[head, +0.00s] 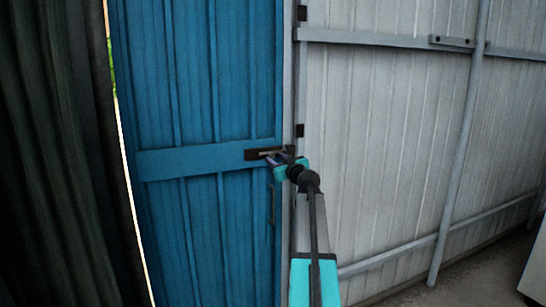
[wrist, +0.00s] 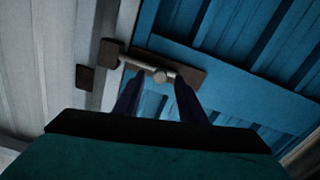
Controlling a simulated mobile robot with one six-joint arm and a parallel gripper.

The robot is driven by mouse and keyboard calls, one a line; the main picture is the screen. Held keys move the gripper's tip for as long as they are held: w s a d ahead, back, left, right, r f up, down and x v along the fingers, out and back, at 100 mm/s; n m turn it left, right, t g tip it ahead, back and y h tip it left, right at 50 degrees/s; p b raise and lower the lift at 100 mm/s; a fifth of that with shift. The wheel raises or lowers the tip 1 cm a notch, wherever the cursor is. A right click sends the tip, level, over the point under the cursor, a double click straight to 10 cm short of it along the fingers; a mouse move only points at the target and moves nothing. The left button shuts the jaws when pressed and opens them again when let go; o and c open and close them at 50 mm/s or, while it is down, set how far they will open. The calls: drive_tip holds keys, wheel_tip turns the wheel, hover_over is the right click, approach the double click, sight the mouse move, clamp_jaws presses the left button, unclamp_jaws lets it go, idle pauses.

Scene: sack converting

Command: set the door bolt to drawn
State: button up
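The door bolt (head: 258,154) is on the middle rail of the blue door (head: 190,100), at the door's right edge. In the wrist view, its brown plate (wrist: 193,77) carries a pale metal rod (wrist: 139,66) with a round knob (wrist: 165,76). The rod reaches across the door edge to a brown keeper (wrist: 109,52) on the pale post. My gripper (head: 271,160) is at the bolt. In the wrist view, my gripper's two dark fingers (wrist: 160,92) are apart, with the knob between or just beyond their tips. I cannot tell whether they touch it.
A vertical handle (head: 271,203) hangs on the door below the bolt. A pale corrugated wall (head: 385,130) with rails and a slanting pipe (head: 462,140) stands to the right. A dark corrugated panel (head: 55,150) is at the left, with a bright gap beside the door.

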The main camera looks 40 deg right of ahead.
sight(273, 157)
drive_tip(key=shift+p+x, duration=0.35)
drive_tip(key=shift+x, duration=1.15)
drive_tip(key=shift+c, duration=0.3)
clamp_jaws()
